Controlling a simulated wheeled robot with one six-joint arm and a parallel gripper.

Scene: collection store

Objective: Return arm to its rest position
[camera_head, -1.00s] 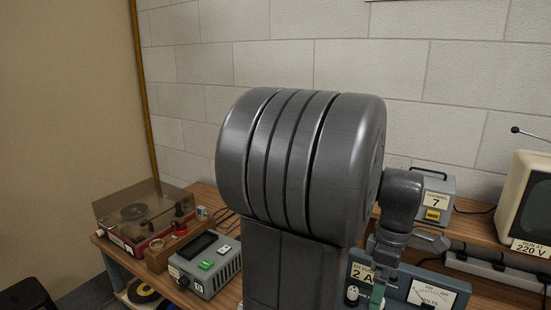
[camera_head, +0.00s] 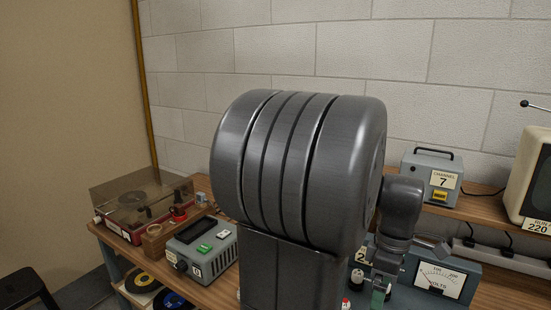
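My grey arm fills the middle of the head view, its big rounded joint hiding much of the bench and wall behind. A smaller arm link hangs to the right of it. Below that link, at the bottom edge, a green and grey part that looks like the end of my gripper (camera_head: 379,295) shows in front of the meter box (camera_head: 408,280). The fingers are mostly cut off or hidden, so I cannot tell whether they are open or shut, or whether they hold anything.
The wooden bench (camera_head: 222,293) bears a lidded record player (camera_head: 135,212) and a grey device with a green button (camera_head: 203,250) at left. A channel 7 box (camera_head: 432,175), a power strip (camera_head: 508,258) and a television set (camera_head: 534,182) stand right. A dark stool (camera_head: 27,288) is at lower left.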

